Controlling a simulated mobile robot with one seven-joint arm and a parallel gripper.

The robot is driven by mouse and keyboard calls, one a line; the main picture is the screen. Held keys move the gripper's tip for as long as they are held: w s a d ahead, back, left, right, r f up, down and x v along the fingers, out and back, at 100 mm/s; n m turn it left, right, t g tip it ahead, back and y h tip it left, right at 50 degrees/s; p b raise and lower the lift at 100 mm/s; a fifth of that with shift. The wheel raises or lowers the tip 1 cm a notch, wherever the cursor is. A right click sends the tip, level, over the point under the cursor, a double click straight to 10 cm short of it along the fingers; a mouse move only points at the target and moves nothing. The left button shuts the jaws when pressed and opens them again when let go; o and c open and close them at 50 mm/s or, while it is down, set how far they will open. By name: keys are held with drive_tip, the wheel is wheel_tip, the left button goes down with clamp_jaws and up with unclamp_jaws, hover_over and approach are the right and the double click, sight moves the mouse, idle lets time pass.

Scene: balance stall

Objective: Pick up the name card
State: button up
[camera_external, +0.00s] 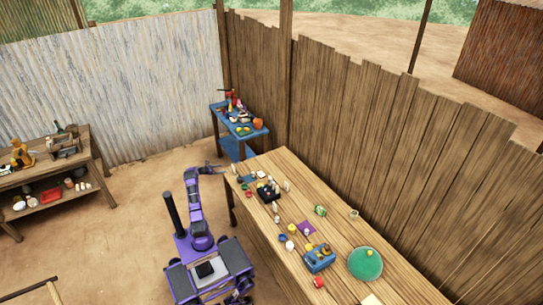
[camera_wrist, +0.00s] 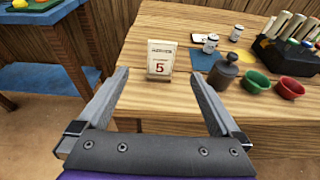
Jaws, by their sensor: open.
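In the external view my gripper (camera_external: 222,171) reaches over the near left corner of the wooden table (camera_external: 268,221).
Right of the card stand a dark weight-like pot (camera_wrist: 222,77), a green bowl (camera_wrist: 256,82), a red bowl (camera_wrist: 290,88) and a black box of markers (camera_wrist: 288,55). A small white jar (camera_wrist: 210,43) sits behind. A blue table (camera_wrist: 45,50) stands left, across a gap.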

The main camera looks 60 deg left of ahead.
hover_over(233, 173)
drive_tip(key=s+a, duration=0.1)
drive_tip(key=s, duration=0.3)
wheel_tip(233, 173, down, 2)
drive_tip(key=shift+w+f, duration=0.15)
drive_tip(key=shift+f, duration=0.05)
drive_tip(key=x, duration=0.4)
drive_tip(key=shift+d+f+b, duration=0.2)
drive_tip(key=shift+f+b, duration=0.15)
drive_tip(key=shift+b, duration=0.05)
drive_tip(key=shift+w+f, duration=0.15)
drive_tip(key=shift+w, duration=0.4)
drive_tip(key=c, duration=1.5)
